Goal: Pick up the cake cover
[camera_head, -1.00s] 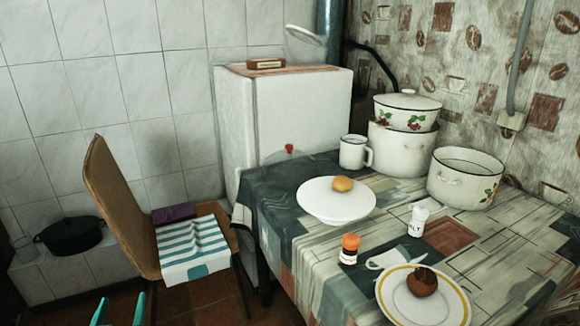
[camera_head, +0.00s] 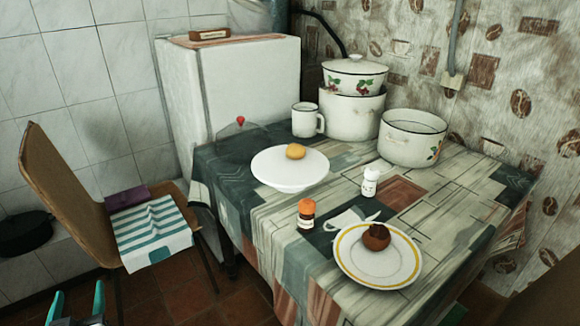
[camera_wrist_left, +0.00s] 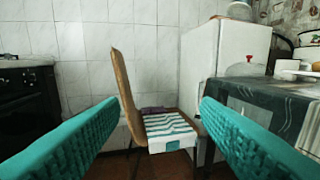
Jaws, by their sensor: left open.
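The cake cover (camera_head: 238,138) is a clear dome with a red knob. It stands at the back left corner of the table, beside the white fridge, and its clear walls are hard to make out. It also shows in the left wrist view (camera_wrist_left: 244,69), at the table's far edge. My left gripper (camera_head: 78,301) has teal fingers, is open and empty, and is low at the bottom left, well apart from the cover. Its two fingers fill the sides of the left wrist view (camera_wrist_left: 157,105). My right gripper is not in view.
A white plate with a bun (camera_head: 295,151) is just right of the cover. A mug (camera_head: 307,121), pots (camera_head: 412,138), shakers and a yellow-rimmed plate (camera_head: 350,258) also stand on the table (camera_head: 455,225). A chair (camera_head: 62,190) with a striped cloth stands left of the table.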

